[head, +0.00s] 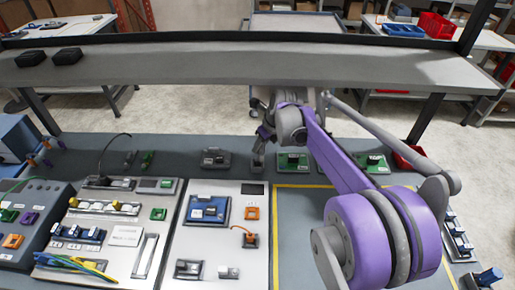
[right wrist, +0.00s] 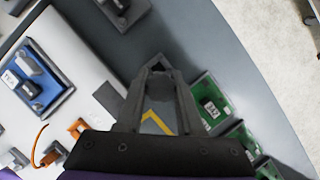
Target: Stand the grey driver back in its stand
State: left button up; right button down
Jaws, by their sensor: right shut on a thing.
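My right gripper (head: 258,157) is over the back of the grey bench, small and partly hidden by my own purple arm in the head view. In the right wrist view its fingers (right wrist: 160,75) are closed around a dark grey piece (right wrist: 160,90), seen nearly end-on, which looks like the grey driver. The driver's length and tip do not show clearly. I cannot tell for certain which fixture is its stand. A dark grey block (head: 215,158) with small parts sits just left of the gripper, and also shows in the right wrist view (right wrist: 123,12). My left gripper is not in view.
Green circuit boards (head: 293,162) lie right of the gripper. A white panel (head: 215,262) carries a blue fixture (head: 207,209) and an orange part (head: 251,212). A yellow-outlined area (head: 295,240) is largely bare. A grey shelf (head: 250,66) spans above the bench's back.

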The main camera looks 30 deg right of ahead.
jog(key=b+x, duration=0.1)
jog(key=x, duration=0.3)
jog(key=shift+b, duration=0.3)
jog(key=shift+r, duration=0.1)
jog(key=shift+w, duration=0.1)
jog(key=c, duration=0.9)
grip_release()
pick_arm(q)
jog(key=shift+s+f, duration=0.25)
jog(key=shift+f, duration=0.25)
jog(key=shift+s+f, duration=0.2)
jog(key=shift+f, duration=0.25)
pick_arm(e)
jog(key=o, duration=0.4)
jog(key=shift+c, duration=0.2)
